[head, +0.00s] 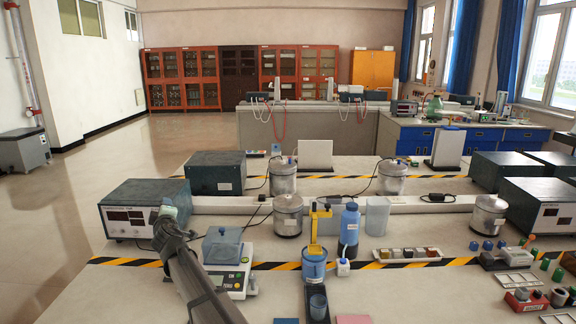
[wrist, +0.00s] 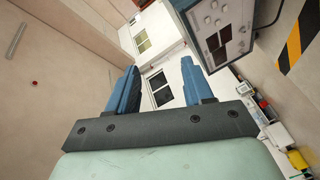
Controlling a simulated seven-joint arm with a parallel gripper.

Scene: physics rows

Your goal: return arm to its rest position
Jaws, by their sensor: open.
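My arm (head: 196,275) reaches up from the bottom edge in the head view, left of the middle. Its pale green end shows in front of the left instrument box, and the fingers cannot be made out there. In the wrist view my gripper (wrist: 160,82) has two blue fingers standing well apart, with nothing between them. The wrist camera looks out over the room, with walls and windows beyond the fingers.
A dark instrument box (head: 145,207) stands close by my arm's end. A balance (head: 228,262) stands just right of the arm, with a blue cup (head: 314,264) and a blue bottle (head: 349,229) further right. Bare tabletop (head: 110,295) lies left of the arm.

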